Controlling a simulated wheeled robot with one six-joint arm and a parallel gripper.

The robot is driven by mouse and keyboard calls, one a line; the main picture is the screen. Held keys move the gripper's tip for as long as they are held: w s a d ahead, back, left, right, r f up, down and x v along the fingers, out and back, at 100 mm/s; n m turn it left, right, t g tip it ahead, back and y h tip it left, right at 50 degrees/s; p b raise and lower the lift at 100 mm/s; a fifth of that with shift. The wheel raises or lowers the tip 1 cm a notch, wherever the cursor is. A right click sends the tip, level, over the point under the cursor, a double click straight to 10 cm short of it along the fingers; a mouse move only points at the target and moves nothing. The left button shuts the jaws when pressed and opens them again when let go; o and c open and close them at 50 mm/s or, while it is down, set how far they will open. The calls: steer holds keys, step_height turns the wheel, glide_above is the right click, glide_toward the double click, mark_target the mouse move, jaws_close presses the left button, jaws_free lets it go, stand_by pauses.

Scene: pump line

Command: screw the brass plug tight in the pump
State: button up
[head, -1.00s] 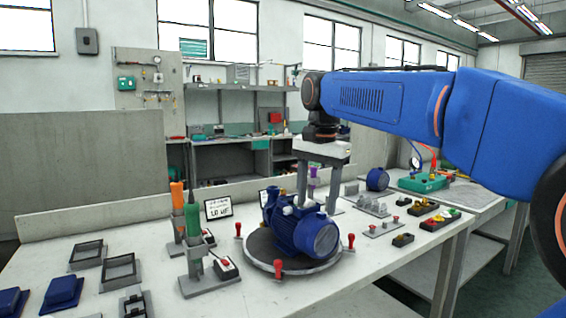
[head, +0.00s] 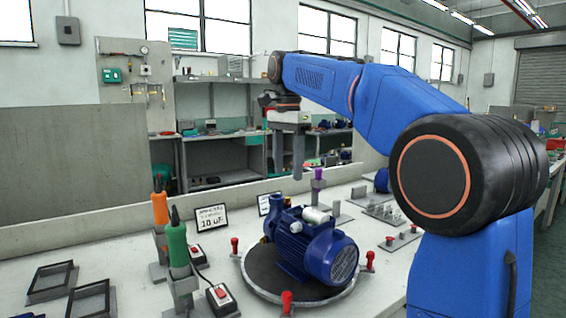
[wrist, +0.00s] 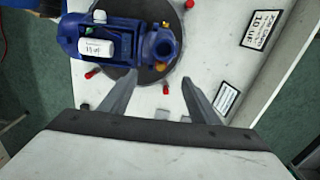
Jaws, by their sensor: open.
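The blue pump (head: 310,245) lies on a round dark turntable (head: 262,288) on the white bench. Its light capacitor box sits on top and its round port faces the back left. In the wrist view the pump (wrist: 125,38) is at upper left, with the port at its right end. A small yellowish spot shows beside the port, but I cannot tell whether it is the brass plug. My gripper (head: 288,172) is open and empty, pointing down above and behind the pump, apart from it. In the wrist view its two fingers (wrist: 160,78) are spread below the port.
Red-knobbed posts (head: 286,300) stand around the turntable. An orange-handled tool (head: 160,208) and a green-handled tool (head: 177,245) stand upright in holders at left. A sign (head: 211,219) stands behind. Dark trays (head: 52,281) lie at front left. Small parts sit at right.

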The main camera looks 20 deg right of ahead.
mark_target(288, 198)
steer(key=shift+w, duration=0.1)
steer(key=shift+f, duration=2.45)
steer(key=shift+f, duration=1)
jaws_close()
steer(key=c, duration=0.6)
jaws_free()
steer(key=shift+n, duration=1.7)
